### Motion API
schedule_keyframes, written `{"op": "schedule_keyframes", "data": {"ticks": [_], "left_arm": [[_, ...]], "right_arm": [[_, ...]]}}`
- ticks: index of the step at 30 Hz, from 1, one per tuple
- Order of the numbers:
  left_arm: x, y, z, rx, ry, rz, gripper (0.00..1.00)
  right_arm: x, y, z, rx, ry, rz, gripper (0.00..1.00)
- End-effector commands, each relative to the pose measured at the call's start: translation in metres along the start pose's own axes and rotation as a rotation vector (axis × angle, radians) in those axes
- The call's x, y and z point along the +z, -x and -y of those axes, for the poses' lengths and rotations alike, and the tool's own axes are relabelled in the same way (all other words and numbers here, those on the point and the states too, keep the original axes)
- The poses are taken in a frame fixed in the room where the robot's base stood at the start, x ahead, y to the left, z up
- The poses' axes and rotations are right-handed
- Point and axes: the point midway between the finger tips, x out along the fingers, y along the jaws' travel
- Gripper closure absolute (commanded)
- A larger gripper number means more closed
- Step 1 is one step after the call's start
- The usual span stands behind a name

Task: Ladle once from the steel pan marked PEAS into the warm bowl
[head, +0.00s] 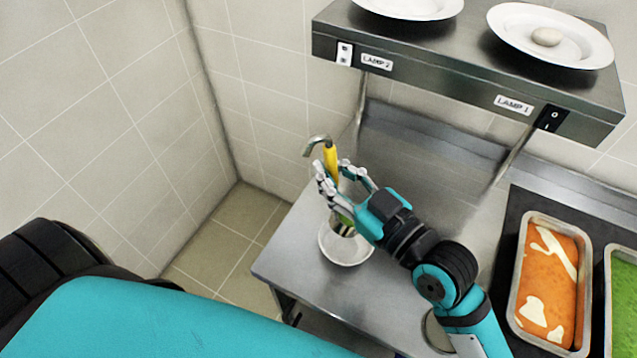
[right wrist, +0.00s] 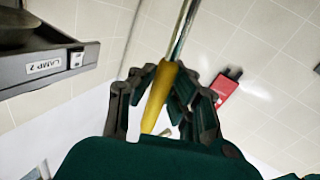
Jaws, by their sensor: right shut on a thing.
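My right gripper (head: 345,180) is shut on the yellow handle of a ladle (head: 331,160), whose hooked metal end points up. The handle (right wrist: 160,95) also shows between the fingers in the right wrist view. The ladle's steel cup is low, at the white bowl (head: 346,251) on the steel counter, with some green showing just above it. Whether the cup touches the bowl, and what the bowl holds, I cannot tell. A steel pan of green food (head: 625,300) is cut off at the right edge; no PEAS mark is readable. My left gripper is out of view.
A steel pan of orange food (head: 548,285) with pale patches stands left of the green one. A lamp shelf (head: 450,85) with white plates (head: 550,35) hangs above the counter. The counter (head: 300,255) is bare left of the bowl. A red object (right wrist: 226,90) shows in the wrist view.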

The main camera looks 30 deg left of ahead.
Motion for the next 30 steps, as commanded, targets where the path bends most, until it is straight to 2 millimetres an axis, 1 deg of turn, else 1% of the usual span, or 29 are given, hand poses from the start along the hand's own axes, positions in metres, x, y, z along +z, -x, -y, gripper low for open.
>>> {"op": "schedule_keyframes", "data": {"ticks": [6, 8, 17, 28, 30], "left_arm": [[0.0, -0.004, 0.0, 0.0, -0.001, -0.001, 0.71], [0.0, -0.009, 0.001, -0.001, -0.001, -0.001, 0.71], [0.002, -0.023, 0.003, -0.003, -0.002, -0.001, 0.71], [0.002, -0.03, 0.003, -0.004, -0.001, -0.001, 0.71], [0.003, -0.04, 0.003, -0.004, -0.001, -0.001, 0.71]], "right_arm": [[-0.009, 0.004, -0.02, 0.005, -0.117, -0.03, 1.0], [-0.005, 0.005, -0.026, 0.006, -0.148, -0.035, 1.0], [-0.003, 0.012, -0.055, 0.008, -0.307, -0.071, 1.0], [-0.001, 0.02, -0.091, 0.012, -0.504, -0.114, 1.0], [0.007, 0.021, -0.096, 0.012, -0.536, -0.119, 1.0]]}}
